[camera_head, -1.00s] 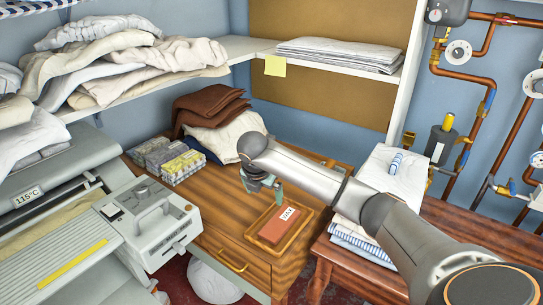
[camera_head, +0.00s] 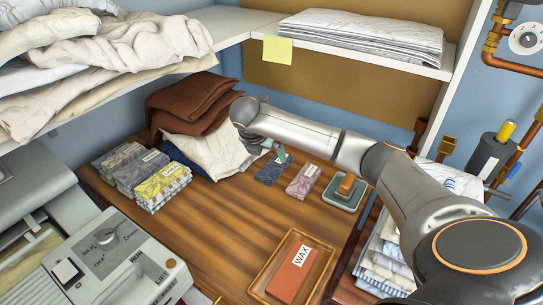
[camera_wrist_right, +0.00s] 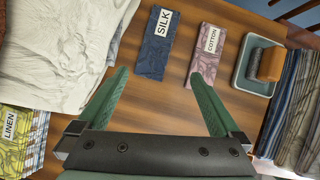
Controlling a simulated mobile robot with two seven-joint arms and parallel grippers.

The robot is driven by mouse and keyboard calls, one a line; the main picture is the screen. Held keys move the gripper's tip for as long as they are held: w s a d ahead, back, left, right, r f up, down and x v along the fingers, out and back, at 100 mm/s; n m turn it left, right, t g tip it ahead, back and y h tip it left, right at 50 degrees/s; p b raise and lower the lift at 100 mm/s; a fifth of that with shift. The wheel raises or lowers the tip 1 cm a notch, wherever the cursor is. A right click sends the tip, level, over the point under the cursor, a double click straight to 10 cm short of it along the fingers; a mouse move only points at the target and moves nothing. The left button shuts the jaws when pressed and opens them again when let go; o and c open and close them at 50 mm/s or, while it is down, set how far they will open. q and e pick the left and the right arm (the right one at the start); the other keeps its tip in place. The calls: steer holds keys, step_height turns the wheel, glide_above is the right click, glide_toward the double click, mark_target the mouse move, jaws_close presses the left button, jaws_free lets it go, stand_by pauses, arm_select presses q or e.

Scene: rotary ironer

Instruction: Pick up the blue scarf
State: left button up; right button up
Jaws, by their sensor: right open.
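The blue scarf (camera_head: 271,170) is a small folded dark blue patterned cloth lying flat on the wooden table. In the right wrist view the blue scarf (camera_wrist_right: 153,58) has a white SILK label and lies just beyond and between my fingertips. A pink folded cloth (camera_head: 304,182) labelled COTTON lies beside it, to the right. My right gripper (camera_head: 274,150) is over the table near the scarf; in the right wrist view the right gripper (camera_wrist_right: 160,75) is open and empty, its green fingers spread apart. The left gripper is not in view.
A cream cloth pile (camera_head: 212,150) lies left of the scarf. Patterned folded cloths (camera_head: 160,186) stand farther left. A green tray (camera_head: 345,193) with a brush-like block is at right. A wax tray (camera_head: 262,280) lies in front. The middle table is clear.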

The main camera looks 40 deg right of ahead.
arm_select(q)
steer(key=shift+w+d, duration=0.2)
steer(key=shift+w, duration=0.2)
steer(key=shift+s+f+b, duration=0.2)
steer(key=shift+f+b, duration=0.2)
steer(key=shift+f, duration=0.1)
arm_select(e)
glide_toward(275, 166)
steer(key=shift+x, duration=1.15)
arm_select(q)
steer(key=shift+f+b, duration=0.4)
arm_select(e)
steer(key=shift+x, duration=2.85)
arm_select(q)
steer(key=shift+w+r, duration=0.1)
arm_select(e)
steer(key=c, duration=1.1)
steer(key=shift+r, duration=0.1)
steer(key=shift+c, duration=0.2)
